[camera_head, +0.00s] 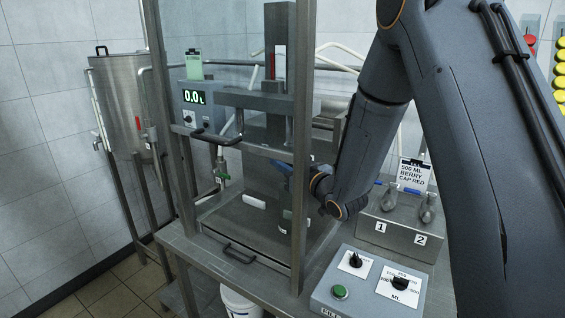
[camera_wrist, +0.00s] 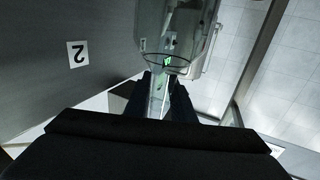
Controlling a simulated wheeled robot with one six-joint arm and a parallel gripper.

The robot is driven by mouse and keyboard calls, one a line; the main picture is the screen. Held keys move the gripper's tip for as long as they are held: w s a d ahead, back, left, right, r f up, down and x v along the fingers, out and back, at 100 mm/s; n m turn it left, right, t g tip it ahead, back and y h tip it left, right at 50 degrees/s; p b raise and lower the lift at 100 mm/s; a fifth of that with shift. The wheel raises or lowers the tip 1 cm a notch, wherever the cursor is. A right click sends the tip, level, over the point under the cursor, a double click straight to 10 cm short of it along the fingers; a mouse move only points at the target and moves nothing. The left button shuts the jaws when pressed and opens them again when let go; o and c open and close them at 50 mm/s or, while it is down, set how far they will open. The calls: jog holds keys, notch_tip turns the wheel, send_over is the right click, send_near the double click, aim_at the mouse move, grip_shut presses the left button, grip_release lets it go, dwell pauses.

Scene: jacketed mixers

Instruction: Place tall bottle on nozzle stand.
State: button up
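My gripper (camera_head: 286,176) reaches into the steel frame in the head view, partly hidden by my wrist. In the wrist view its dark fingers (camera_wrist: 167,98) lie on both sides of the narrow part of a clear tall bottle (camera_wrist: 165,35). The fingers look closed on it; the wide part extends toward the top of that view. In the head view the bottle is not clearly made out. A grey box (camera_head: 392,241) marked 1 and 2 carries two metal nozzle-like pieces (camera_head: 390,194); I cannot tell whether it is the nozzle stand.
Steel posts (camera_head: 303,150) and a crossbar stand close around my gripper. A control box (camera_head: 368,283) with a green button is at the front right. A display (camera_head: 194,98) reads 0.0 L. A card (camera_head: 414,174) reads 500 ML BERRY CAP RED. A steel vessel (camera_head: 115,105) stands left.

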jog(key=o, duration=0.4)
jog(key=shift+c, duration=0.2)
jog(key=shift+r, duration=0.1)
